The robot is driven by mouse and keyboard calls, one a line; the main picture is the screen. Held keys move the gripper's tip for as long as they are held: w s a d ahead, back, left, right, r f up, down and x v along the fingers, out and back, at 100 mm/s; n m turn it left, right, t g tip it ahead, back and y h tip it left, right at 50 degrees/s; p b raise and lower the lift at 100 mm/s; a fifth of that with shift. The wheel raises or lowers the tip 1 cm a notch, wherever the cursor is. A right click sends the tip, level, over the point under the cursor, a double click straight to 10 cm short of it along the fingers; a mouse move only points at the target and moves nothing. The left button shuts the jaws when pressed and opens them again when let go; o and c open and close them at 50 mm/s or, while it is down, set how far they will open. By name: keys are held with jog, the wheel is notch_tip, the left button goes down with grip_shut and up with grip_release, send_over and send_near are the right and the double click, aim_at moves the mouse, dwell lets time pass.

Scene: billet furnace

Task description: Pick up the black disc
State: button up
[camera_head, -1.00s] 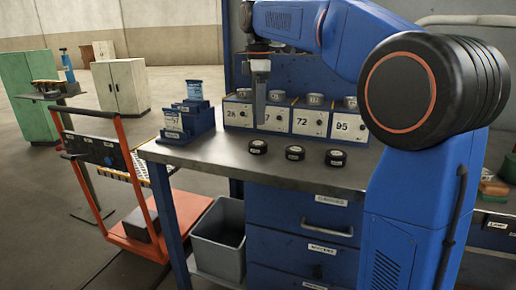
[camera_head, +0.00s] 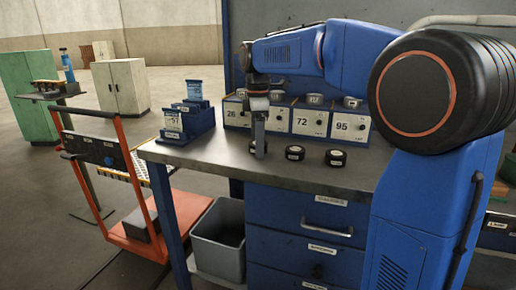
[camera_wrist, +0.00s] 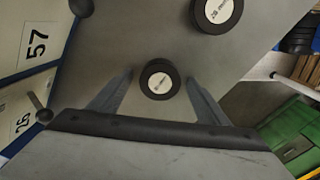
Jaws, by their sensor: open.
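Three black discs with white labels stand in a row on the grey workbench top (camera_head: 215,158). In the head view they are a left disc (camera_head: 252,147), mostly hidden behind my gripper, a middle disc (camera_head: 295,153) and a right disc (camera_head: 335,158). My gripper (camera_head: 260,152) points down over the left disc. In the wrist view, one black disc (camera_wrist: 160,79) lies between the two spread fingers of my gripper (camera_wrist: 159,76), with gaps on both sides. Another disc (camera_wrist: 217,13) lies beyond it at the top edge. The gripper is open and holds nothing.
Numbered white-fronted boxes (camera_head: 309,121) with knobs stand behind the discs, with round metal pieces on top. A blue stepped holder (camera_head: 188,122) stands at the bench's left. A grey bin (camera_head: 218,240) and an orange cart (camera_head: 140,225) are beside the bench. The front bench top is clear.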

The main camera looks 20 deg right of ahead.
jog(key=c, duration=1.8)
